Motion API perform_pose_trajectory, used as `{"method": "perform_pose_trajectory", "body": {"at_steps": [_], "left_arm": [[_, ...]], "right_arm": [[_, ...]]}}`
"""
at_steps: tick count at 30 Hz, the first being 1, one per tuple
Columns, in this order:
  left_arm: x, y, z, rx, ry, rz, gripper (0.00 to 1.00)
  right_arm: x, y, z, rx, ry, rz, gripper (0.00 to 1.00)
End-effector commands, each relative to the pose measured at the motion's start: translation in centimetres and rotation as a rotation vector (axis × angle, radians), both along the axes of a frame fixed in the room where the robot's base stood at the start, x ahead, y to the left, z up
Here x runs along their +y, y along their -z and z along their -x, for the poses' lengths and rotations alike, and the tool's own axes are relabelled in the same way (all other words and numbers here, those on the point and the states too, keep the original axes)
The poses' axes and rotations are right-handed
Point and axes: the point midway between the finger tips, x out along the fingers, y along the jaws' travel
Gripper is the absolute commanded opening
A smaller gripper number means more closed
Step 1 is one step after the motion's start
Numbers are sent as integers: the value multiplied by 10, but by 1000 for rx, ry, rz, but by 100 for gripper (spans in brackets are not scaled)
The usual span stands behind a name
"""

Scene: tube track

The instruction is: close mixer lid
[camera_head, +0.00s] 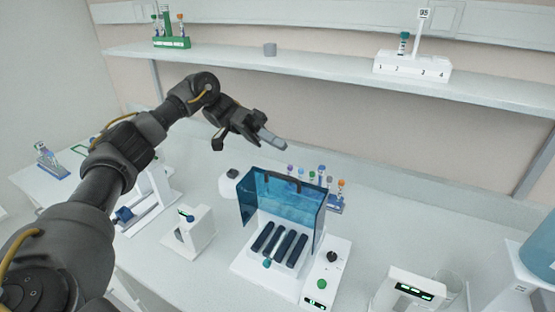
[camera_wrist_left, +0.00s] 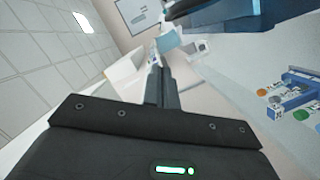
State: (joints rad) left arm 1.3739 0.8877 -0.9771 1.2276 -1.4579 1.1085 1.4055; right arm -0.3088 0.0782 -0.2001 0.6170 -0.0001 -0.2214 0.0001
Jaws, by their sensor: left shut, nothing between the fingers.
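The mixer (camera_head: 256,261) is a white machine on the bench with dark rollers in its bed. Its translucent blue lid (camera_head: 282,204) stands raised, upright at the back of the bed. My left gripper (camera_head: 284,146) is above and behind the lid, apart from it, with its fingers shut and empty. In the left wrist view its shut fingers (camera_wrist_left: 164,84) point away from the wrist. A blue edge shows at the top of that view, but I cannot tell what it is. My right gripper is in neither view.
A rack of capped tubes (camera_head: 335,203) stands just behind the lid. A small white device (camera_head: 188,231) is left of the mixer, and another with a green display (camera_head: 408,290) is at the right. A shelf (camera_head: 330,72) with a green tube rack (camera_head: 171,42) runs along the wall.

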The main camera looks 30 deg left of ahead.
Motion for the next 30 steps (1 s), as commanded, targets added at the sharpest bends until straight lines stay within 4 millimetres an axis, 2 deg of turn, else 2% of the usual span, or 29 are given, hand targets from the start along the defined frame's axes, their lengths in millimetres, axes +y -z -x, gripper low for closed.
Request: {"method": "perform_pose_trajectory", "body": {"at_steps": [7,18,30], "left_arm": [[-28,2,5,2,1,3,0],[-28,25,32,1,-1,-1,0],[-28,28,35,-1,-1,0,0]], "right_arm": [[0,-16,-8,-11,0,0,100],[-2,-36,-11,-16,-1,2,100],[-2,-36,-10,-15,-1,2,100]]}}
